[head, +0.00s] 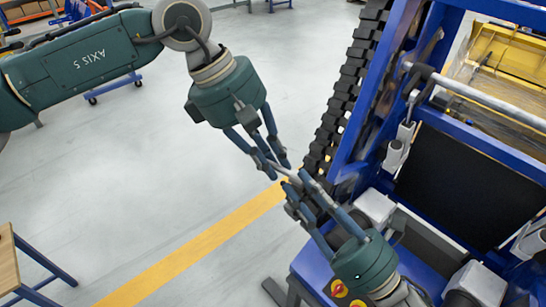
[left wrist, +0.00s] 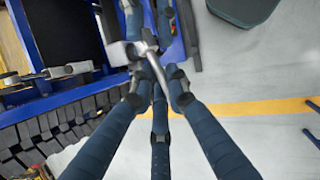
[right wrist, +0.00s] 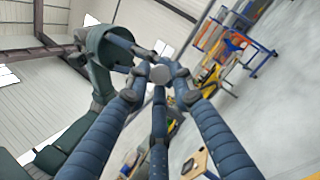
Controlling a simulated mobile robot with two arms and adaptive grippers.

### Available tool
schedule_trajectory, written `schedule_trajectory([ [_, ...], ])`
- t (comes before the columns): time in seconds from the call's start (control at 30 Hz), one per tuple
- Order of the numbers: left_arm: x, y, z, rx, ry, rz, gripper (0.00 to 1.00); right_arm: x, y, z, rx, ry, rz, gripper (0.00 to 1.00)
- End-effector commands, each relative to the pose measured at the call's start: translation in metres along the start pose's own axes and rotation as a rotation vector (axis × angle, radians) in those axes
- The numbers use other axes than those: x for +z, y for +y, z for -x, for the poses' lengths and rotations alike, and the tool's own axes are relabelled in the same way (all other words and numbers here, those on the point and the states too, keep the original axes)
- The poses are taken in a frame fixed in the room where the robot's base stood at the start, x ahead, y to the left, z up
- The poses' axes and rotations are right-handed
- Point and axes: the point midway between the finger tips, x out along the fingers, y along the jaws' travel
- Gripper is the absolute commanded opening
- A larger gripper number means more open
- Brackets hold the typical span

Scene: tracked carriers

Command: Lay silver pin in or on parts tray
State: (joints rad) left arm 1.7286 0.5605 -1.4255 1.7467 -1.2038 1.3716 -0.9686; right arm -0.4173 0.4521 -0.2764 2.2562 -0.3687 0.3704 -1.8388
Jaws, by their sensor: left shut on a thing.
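The silver pin (head: 283,171) is a thin grey rod between the fingertips of my two grippers. My left gripper (head: 272,163) comes from the upper left and is shut on it. In the left wrist view the pin (left wrist: 154,62) sticks out beyond the fingertips. My right gripper (head: 301,187) reaches up from the lower right, its fingertips close around the pin's other end. In the right wrist view a round grey end (right wrist: 160,74) shows between its fingers; I cannot tell whether they grip it. I cannot make out a parts tray.
A blue-framed machine (head: 375,95) with a black track (head: 345,95) stands close on the right. A wooden-topped table (head: 8,262) is at the lower left. Open grey floor with a yellow line (head: 190,253) lies at left and centre.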

Motion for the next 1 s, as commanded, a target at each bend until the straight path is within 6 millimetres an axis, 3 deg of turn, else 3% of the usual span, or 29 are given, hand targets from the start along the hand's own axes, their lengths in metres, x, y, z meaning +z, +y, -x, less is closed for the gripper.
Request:
schedule_trajectory([
  [0.03, 0.001, 0.005, 0.003, 0.018, -0.002, 0.0, 0.0, -0.002, 0.004, 0.0, 0.009, 0.003, -0.003, 0.3],
  [0.1, 0.001, 0.005, 0.003, 0.018, -0.001, 0.001, 0.0, -0.002, 0.004, 0.0, 0.009, 0.003, -0.003, 0.44],
  [0.5, 0.0, 0.004, 0.002, 0.012, -0.001, 0.001, 0.0, -0.002, 0.002, 0.007, 0.004, 0.003, -0.003, 0.44],
  [1.0, 0.0, 0.003, 0.002, 0.011, -0.001, 0.0, 0.0, -0.003, 0.001, 0.102, 0.002, 0.005, -0.005, 0.44],
])
